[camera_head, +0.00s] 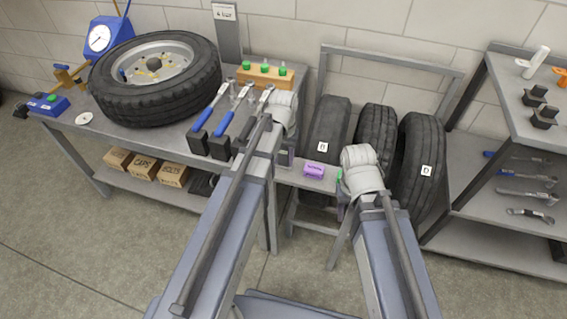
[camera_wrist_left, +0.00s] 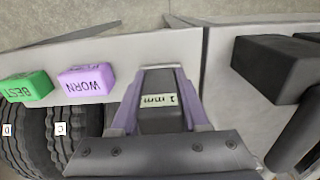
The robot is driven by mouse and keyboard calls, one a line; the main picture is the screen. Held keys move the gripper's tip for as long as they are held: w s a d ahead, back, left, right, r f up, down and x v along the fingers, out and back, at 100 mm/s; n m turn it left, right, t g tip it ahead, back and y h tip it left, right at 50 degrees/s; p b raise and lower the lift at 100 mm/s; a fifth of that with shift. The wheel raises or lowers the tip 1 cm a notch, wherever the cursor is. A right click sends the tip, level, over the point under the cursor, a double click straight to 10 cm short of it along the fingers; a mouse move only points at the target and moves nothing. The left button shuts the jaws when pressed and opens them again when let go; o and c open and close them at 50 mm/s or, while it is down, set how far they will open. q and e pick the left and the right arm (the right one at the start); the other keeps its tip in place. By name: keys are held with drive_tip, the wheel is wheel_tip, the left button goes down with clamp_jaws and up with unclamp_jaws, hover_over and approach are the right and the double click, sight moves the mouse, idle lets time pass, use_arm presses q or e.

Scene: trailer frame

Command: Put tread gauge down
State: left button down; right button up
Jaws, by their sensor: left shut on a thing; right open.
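My left gripper (camera_head: 285,156) is at the right end of the workbench, beside the low grey shelf. In the left wrist view my left gripper (camera_wrist_left: 160,90) is shut on the tread gauge (camera_wrist_left: 165,120), a dark grey block with a white "1 mm" label between the fingers. I cannot tell whether the gauge touches the surface below. A purple "WORN" block (camera_head: 314,171) lies on the shelf; it also shows in the left wrist view (camera_wrist_left: 86,79). The green "BEST" block (camera_wrist_left: 27,87) is beside it. My right gripper (camera_head: 343,205) is open near the shelf's right end, partly hidden by its wrist.
Several tires stand in a rack, one tagged D (camera_head: 419,170). The workbench (camera_head: 160,140) holds a big tire (camera_head: 155,78), blue-handled tools (camera_head: 212,112) and a wooden block with green knobs (camera_head: 264,76). A tool shelf (camera_head: 515,225) stands at the right. The front floor is open.

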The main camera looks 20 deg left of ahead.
use_arm(q)
drive_tip(key=shift+f, duration=0.15)
drive_tip(key=shift+c, duration=2)
unclamp_jaws()
wheel_tip(320, 180, up, 12)
drive_tip(key=p, duration=1.2)
drive_tip(key=shift+r, duration=0.2)
drive_tip(key=s+d+m+y, duration=0.1)
drive_tip(key=s+d+m, duration=0.2)
drive_tip(key=s+d, duration=0.7)
drive_tip(key=s, duration=0.4)
drive_tip(key=shift+s+d, duration=0.2)
drive_tip(key=shift+d, duration=0.05)
